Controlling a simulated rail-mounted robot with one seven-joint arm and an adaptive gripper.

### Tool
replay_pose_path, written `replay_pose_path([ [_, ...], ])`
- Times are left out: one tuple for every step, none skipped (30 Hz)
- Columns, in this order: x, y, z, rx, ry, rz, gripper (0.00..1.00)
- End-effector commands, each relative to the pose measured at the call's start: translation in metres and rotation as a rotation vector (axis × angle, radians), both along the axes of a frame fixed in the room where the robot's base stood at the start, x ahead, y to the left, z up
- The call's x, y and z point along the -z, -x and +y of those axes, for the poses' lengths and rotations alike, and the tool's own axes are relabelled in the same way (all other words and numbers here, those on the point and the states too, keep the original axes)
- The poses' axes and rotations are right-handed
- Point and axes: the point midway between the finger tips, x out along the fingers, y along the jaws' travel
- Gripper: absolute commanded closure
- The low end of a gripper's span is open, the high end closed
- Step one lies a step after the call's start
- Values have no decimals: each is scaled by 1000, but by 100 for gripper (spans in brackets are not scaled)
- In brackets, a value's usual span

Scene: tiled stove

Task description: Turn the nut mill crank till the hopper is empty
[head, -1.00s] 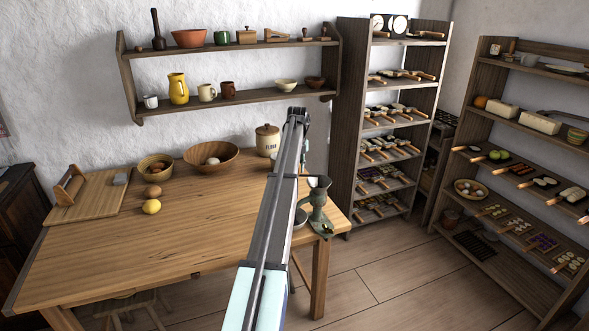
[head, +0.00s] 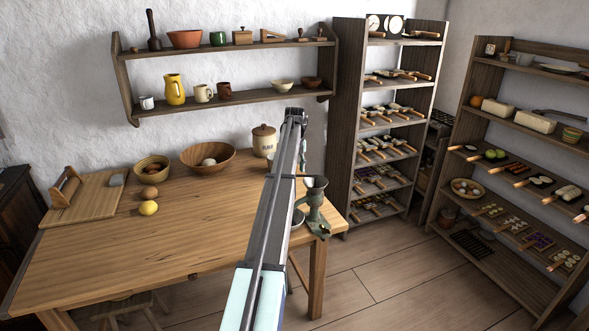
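The nut mill (head: 314,208) is a dark green metal grinder with a cup-shaped hopper (head: 316,183) on top. I cannot see into the hopper, and I cannot make out the crank. A pale bowl (head: 298,217) sits beside the mill, partly behind my arm. My arm reaches up across the middle of the head view, just left of the mill.
On the table are a flour jar (head: 264,141), a large wooden bowl (head: 208,158), a smaller bowl (head: 152,168), a lemon (head: 148,208) and a cutting board (head: 85,198). A wall shelf (head: 225,103) hangs behind. Tall shelving units (head: 347,125) stand to the right, with open floor (head: 400,280) before them.

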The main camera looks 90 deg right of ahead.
Motion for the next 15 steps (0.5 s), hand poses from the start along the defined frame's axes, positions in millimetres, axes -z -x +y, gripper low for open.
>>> replay_pose_path([
  [0, -1, 0, -1, 0, -1, 49],
  [0, -1, 0, -1, 0, -1, 49],
  [0, -1, 0, -1, 1, -1, 49],
  [0, -1, 0, -1, 1, -1, 49],
  [-1, -1, 0, -1, 1, -1, 49],
  [-3, -1, 0, -1, 1, -1, 49],
  [-4, -1, 0, -1, 1, -1, 49],
  [-6, -1, -1, -1, 1, -2, 49],
  [-10, -1, -1, -1, 1, -2, 49],
  [-14, -1, -1, -1, 1, -2, 49],
  [-18, -1, -1, -1, 1, -2, 49],
  [-24, -1, -1, -1, 1, -2, 49],
  [-29, -1, -1, -1, 1, -2, 49],
  [-34, -1, -1, -1, 2, -1, 49],
  [-42, -1, -2, -1, 3, -1, 49],
])
